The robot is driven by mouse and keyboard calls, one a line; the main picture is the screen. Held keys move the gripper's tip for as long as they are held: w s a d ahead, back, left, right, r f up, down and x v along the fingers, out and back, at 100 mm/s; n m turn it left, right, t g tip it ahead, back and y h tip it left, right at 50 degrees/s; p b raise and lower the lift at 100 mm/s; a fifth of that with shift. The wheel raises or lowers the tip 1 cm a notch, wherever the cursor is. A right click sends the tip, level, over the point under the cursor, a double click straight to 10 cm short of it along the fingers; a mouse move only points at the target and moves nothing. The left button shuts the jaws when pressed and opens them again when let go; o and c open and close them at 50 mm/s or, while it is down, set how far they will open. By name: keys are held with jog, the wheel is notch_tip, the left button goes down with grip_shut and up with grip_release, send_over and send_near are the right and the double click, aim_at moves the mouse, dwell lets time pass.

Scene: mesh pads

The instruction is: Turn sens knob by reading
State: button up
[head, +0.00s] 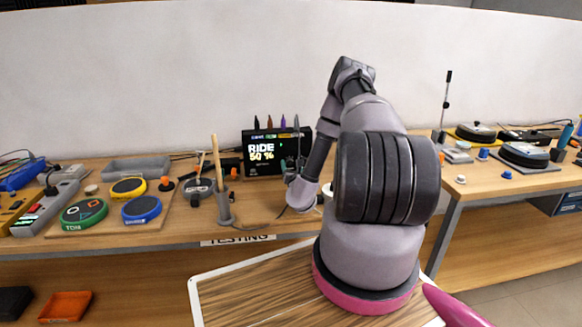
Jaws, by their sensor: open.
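A black drum module (262,166) stands at the back of the bench, left of my arm. Its screen reads "RIDE" and what looks like "50 %", with coloured labels along the top. I cannot make out the sens knob; my arm covers the module's right side. My gripper (292,180) is at the low end of my arm, in front of the module's right edge. It shows small and partly hidden by my wrist; it is open, with nothing seen in it.
Green (84,213), blue (142,209) and yellow (128,188) pads lie on a board at left. A stick holder (224,208) stands left of my gripper, near the front edge. A grey tray (150,168) is behind. Black pads (524,154) sit on the right bench.

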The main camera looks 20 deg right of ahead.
grip_shut()
jog(key=m, duration=0.6)
jog(key=shift+d+f+m, duration=0.1)
jog(key=shift+m, duration=0.3)
jog(key=m, duration=0.5)
jog(key=shift+s, duration=0.1)
jog(key=shift+m, duration=0.3)
grip_release()
